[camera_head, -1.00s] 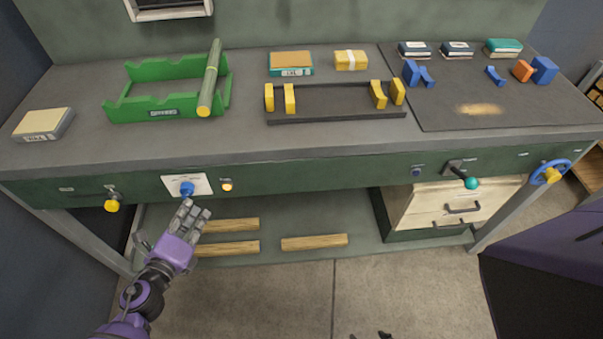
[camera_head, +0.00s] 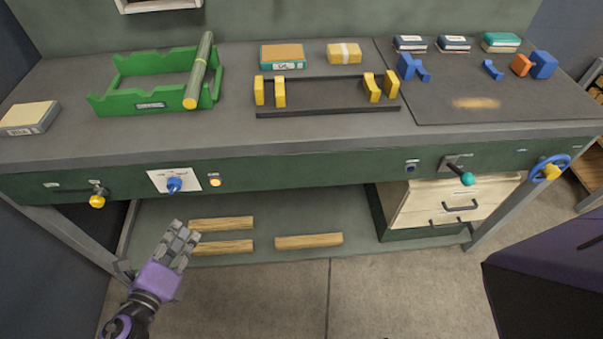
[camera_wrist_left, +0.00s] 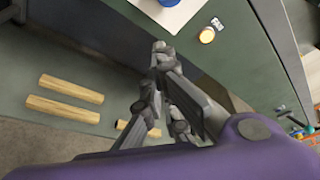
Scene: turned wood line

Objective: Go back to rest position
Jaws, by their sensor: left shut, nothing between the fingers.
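My left gripper (camera_head: 180,240) is purple and grey, shut and empty, in front of the bench and below its front panel. It also shows in the left wrist view (camera_wrist_left: 158,75), with nothing between its fingers. The blue knob (camera_head: 174,185) on a white plate sits on the front panel above it, apart from the fingers. An orange lit button (camera_head: 215,183) is to the right of the knob. My right gripper is not in view.
The bench top (camera_head: 240,135) carries a green rack (camera_head: 150,105) with a green rod (camera_head: 199,70) lying across its right side, and a dark fixture (camera_head: 325,108) with yellow blocks. Several wood bars (camera_head: 309,241) lie on the lower shelf. Floor in front is clear.

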